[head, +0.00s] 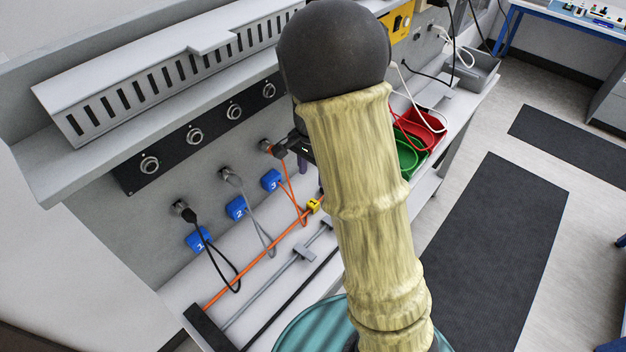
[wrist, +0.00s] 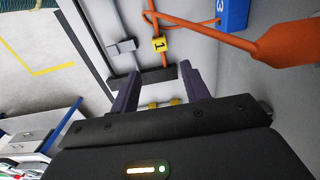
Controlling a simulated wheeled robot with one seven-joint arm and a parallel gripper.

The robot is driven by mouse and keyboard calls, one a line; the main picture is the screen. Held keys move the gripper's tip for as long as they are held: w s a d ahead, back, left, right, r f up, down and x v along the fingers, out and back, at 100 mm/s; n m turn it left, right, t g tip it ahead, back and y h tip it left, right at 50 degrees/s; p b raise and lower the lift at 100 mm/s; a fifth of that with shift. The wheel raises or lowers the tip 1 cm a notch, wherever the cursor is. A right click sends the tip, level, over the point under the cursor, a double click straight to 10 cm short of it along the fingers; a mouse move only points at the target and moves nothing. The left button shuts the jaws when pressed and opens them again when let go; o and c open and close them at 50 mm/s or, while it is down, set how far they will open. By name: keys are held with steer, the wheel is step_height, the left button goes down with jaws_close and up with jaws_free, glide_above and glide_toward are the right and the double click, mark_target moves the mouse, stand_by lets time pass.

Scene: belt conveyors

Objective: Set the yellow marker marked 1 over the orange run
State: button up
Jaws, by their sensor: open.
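The yellow marker marked 1 (head: 314,205) sits at the orange run (head: 252,264), near the run's upper visible end. In the wrist view the marker (wrist: 159,44) lies across the orange line (wrist: 163,60), its digit facing the camera. My gripper (wrist: 160,75) is open and empty, its two purple fingers spread below the marker in the picture, apart from it. In the head view my arm hides most of the gripper; only a dark part and a bit of purple finger show beside the wall sockets.
Blue tags marked 1 (head: 198,239), 2 (head: 236,208) and 3 (head: 271,180) hang by the sockets with loose cables. A grey run (head: 270,284) with grey clips lies beside the orange one. Red (head: 424,127) and green (head: 408,158) bins stand behind my arm.

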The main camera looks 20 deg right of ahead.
stand_by(0.6)
steer(key=s+r+n+t, duration=0.2)
steer(key=s+r+n, duration=0.1)
steer(key=s+n, duration=0.8)
steer(key=s, duration=0.3)
steer(key=shift+s+t, duration=0.15)
steer(key=shift+t, duration=0.15)
